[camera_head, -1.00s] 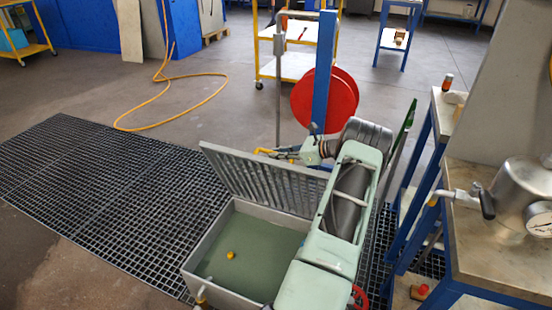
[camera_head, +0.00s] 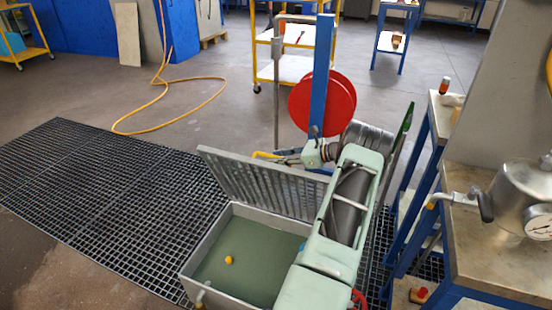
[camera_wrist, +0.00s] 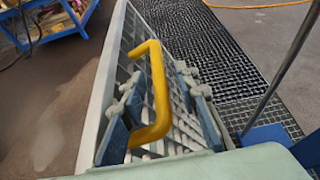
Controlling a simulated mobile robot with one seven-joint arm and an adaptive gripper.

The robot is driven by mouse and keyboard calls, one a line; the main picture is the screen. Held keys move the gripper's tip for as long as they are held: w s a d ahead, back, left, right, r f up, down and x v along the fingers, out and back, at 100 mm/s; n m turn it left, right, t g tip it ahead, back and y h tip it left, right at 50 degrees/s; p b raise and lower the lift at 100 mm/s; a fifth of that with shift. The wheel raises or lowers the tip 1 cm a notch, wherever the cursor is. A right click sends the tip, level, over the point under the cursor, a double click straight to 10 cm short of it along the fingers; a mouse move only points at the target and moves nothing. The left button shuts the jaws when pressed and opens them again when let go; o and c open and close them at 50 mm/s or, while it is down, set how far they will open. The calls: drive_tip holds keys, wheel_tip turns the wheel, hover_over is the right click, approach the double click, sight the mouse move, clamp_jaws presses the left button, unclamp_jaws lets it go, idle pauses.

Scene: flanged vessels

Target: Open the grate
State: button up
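The grate (camera_head: 262,183) is a grey slatted lid. It stands steeply raised along the far edge of an open grey tank (camera_head: 190,262) with a green inside. Its yellow handle (camera_wrist: 158,95) is on its far side, and a bit of it shows above the grate's top edge in the head view (camera_head: 266,154). My gripper (camera_wrist: 163,115) is at that handle, its two blue-padded fingers apart on either side of it. The wrist view shows a gap to the right finger; contact on the left is unclear. In the head view the fingers are mostly hidden behind the grate.
A yellow ball (camera_head: 228,260) lies in the tank. A blue post with a red reel (camera_head: 322,102) stands just beyond my arm. A bench with a metal vessel (camera_head: 522,195) is close on the right. Floor grating (camera_head: 95,195) to the left is clear; a yellow hose (camera_head: 172,108) lies behind.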

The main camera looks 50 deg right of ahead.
drive_tip(key=v, duration=1.1)
drive_tip(key=shift+w, duration=0.1)
